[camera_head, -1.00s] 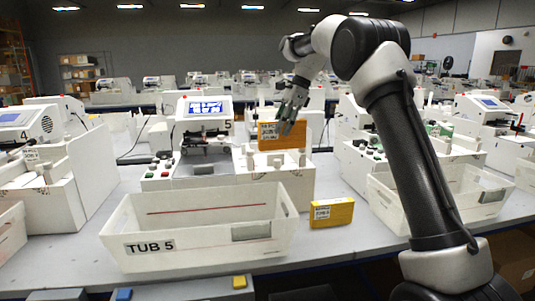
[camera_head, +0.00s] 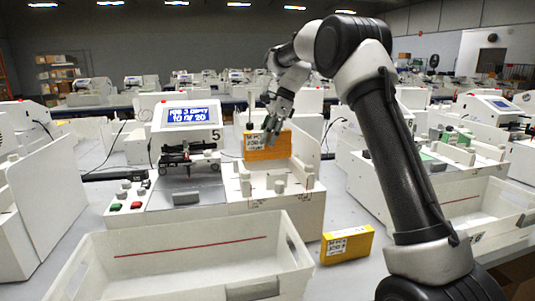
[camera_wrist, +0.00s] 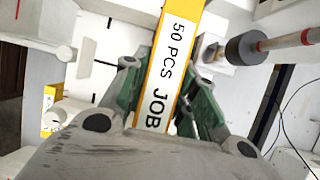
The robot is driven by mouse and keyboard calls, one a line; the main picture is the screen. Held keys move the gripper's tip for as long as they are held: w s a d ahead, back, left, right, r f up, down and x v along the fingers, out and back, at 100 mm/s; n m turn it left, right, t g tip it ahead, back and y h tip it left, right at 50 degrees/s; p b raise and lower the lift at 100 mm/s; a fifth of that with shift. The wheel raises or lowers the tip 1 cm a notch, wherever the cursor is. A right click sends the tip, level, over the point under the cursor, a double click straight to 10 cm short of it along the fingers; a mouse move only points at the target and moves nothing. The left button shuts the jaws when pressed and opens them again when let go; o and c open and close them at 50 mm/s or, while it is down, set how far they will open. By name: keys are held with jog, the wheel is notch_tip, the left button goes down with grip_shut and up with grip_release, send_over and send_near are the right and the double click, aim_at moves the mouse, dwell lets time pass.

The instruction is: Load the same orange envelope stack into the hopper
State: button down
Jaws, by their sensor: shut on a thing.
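My gripper (camera_head: 270,125) is shut on an orange envelope stack (camera_head: 268,147) with a white label. In the head view the stack is held upright, at or just above the hopper (camera_head: 262,190) on the right of the plotter marked 5 (camera_head: 185,180). I cannot tell whether its lower edge touches the hopper. In the wrist view the green-padded fingers (camera_wrist: 165,95) grip both sides of the stack (camera_wrist: 190,35), whose label reads "50 PCS JOB". The plotter's screen (camera_head: 190,116) shows a job text with "10 of 20".
The tub, with a red line inside, stands in front of the plotter. Other plotters stand left and right (camera_head: 475,165).

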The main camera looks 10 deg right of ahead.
aim_at(268, 148)
jog(key=shift+f, duration=2.2)
jog(key=shift+f, duration=0.45)
jog(key=shift+f, duration=0.15)
jog(key=c, duration=1.1)
grip_release()
jog(key=shift+r, duration=0.55)
jog(key=v, duration=1.2)
jog(key=shift+s+r, duration=0.1)
jog(key=shift+r, duration=0.05)
